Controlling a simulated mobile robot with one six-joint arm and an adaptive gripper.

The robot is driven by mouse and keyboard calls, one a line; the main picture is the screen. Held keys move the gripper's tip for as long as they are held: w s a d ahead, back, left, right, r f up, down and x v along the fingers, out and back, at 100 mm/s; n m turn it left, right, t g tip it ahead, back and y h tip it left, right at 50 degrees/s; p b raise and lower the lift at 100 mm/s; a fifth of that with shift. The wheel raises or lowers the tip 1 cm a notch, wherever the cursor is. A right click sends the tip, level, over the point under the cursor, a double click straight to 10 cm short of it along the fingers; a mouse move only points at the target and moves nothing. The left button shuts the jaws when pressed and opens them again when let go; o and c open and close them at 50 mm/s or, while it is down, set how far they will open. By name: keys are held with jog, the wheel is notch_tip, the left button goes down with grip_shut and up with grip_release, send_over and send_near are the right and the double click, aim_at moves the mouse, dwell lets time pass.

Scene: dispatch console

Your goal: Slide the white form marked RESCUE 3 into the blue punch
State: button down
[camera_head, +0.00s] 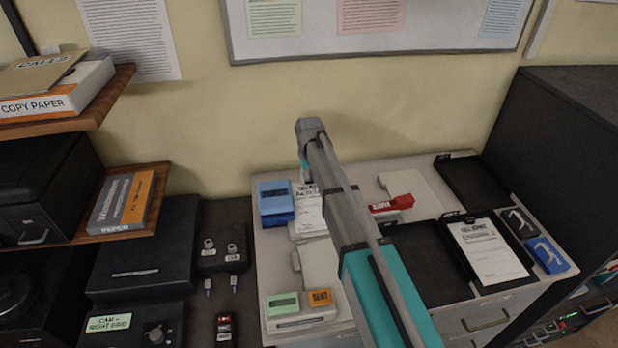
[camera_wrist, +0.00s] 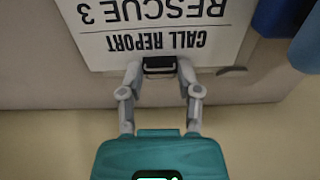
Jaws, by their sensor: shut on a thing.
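The white form (camera_wrist: 155,35) lies flat in the wrist view, with CALL REPORT and RESCUE 3 upside down. A black clip piece (camera_wrist: 159,62) sits at its near edge. My gripper (camera_wrist: 158,69) has its two fingers closed on this clip from both sides. In the head view the form (camera_head: 310,215) shows left of my arm, partly hidden by it, and my fingertips are hidden. The blue punch (camera_head: 275,203) stands just left of the form. Blue parts of it (camera_wrist: 273,17) show right of the form in the wrist view. I cannot tell whether form and punch touch.
A red stapler-like thing (camera_head: 393,204) lies right of my arm. Another call report (camera_head: 488,250) rests on a dark clipboard or tray farther right. A pale device with green and orange labels (camera_head: 300,308) stands at the front. The wall (camera_head: 230,130) rises behind the desk.

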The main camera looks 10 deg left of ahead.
jog(key=shift+s+a+f, duration=0.1)
jog(key=shift+s+a, duration=0.05)
jog(key=shift+a, duration=0.4)
jog(key=shift+s+a, duration=0.15)
jog(key=shift+a, duration=0.35)
dwell(1.6)
jog(key=shift+c, duration=1.1)
grip_release()
jog(key=shift+o, duration=1.1)
jog(key=shift+r+p, duration=3.45)
jog(key=shift+r, duration=0.1)
jog(key=shift+s, duration=0.15)
